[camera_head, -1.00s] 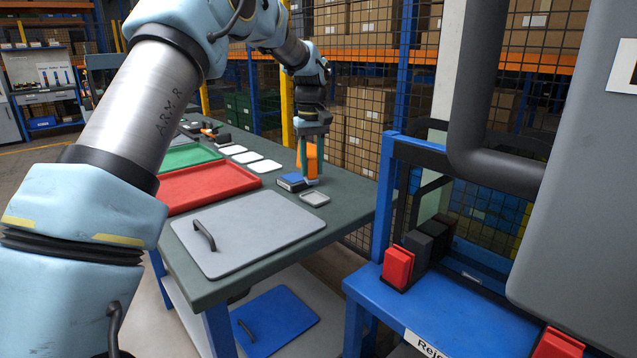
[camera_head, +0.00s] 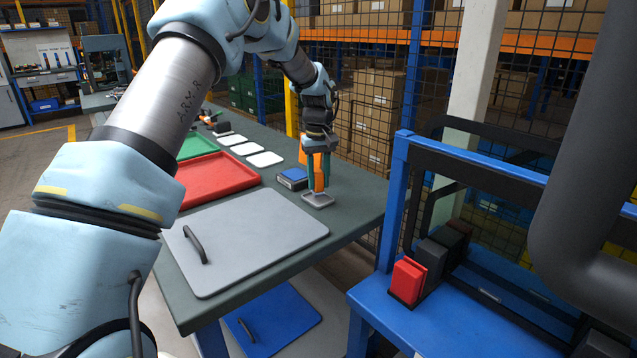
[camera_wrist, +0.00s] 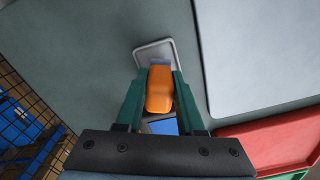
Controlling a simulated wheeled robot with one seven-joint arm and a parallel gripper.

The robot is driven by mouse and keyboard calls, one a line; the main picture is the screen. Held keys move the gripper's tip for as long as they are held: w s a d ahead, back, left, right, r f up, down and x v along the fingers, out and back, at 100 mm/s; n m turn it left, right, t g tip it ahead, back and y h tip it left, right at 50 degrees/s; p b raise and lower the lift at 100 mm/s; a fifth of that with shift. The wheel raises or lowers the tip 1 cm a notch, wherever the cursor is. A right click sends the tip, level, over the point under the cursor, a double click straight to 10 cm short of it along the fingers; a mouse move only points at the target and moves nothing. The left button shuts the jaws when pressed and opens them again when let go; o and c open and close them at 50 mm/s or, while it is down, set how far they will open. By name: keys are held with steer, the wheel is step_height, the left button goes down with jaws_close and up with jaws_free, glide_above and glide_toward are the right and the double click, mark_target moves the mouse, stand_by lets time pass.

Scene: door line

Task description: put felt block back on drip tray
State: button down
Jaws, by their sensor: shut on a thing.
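My gripper (camera_head: 318,183) is shut on the orange felt block (camera_head: 319,175), which stands roughly upright between the fingers. In the wrist view the felt block (camera_wrist: 160,90) shows between both green fingers, with a greyish end beyond it. The drip tray (camera_head: 318,204) is a small grey rimmed tray on the dark green table. The block's lower end is over the tray; I cannot tell if it touches. In the wrist view the tray's pale rim (camera_wrist: 152,44) shows around the block's far end, partly hidden by it.
A blue-topped box (camera_head: 292,178) sits just left of the drip tray. A large grey panel with a handle (camera_head: 250,240) lies in front, and a red tray (camera_head: 215,180) lies left. White pads (camera_head: 265,159) lie farther back. A blue frame (camera_head: 393,210) stands right.

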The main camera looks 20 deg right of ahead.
mark_target(318, 172)
steer(key=shift+f, duration=0.85)
steer(key=shift+f, duration=0.1)
steer(key=c, duration=0.5)
jaws_free()
step_height(318, 172, up, 11)
steer(key=shift+f+b, duration=0.1)
steer(key=shift+b, duration=1.1)
steer(key=shift+a+r, duration=0.1)
steer(key=shift+r, duration=0.65)
